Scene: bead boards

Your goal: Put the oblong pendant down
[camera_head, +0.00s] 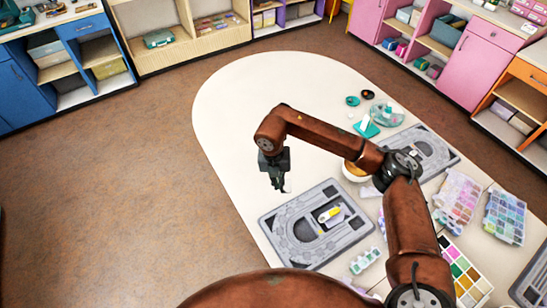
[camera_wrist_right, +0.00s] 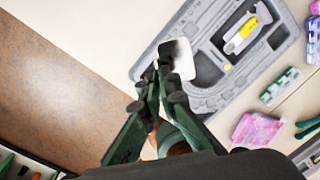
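My right gripper (camera_head: 278,183) hangs over the pale table, just off the upper left corner of the near grey bead board (camera_head: 283,241). In the right wrist view its fingers (camera_wrist_right: 163,84) are close together on a white, rounded oblong pendant (camera_wrist_right: 185,62) with a dark smear at one side. In that view the pendant overlaps the edge of the bead board (camera_wrist_right: 215,97). Only a small pale bit of the pendant shows at the fingertips in the head view. I cannot tell its exact height above the table. My left gripper is not in view.
A yellow and white tool (camera_head: 330,214) lies on the near board. The table's upper left (camera_head: 245,100) is clear.

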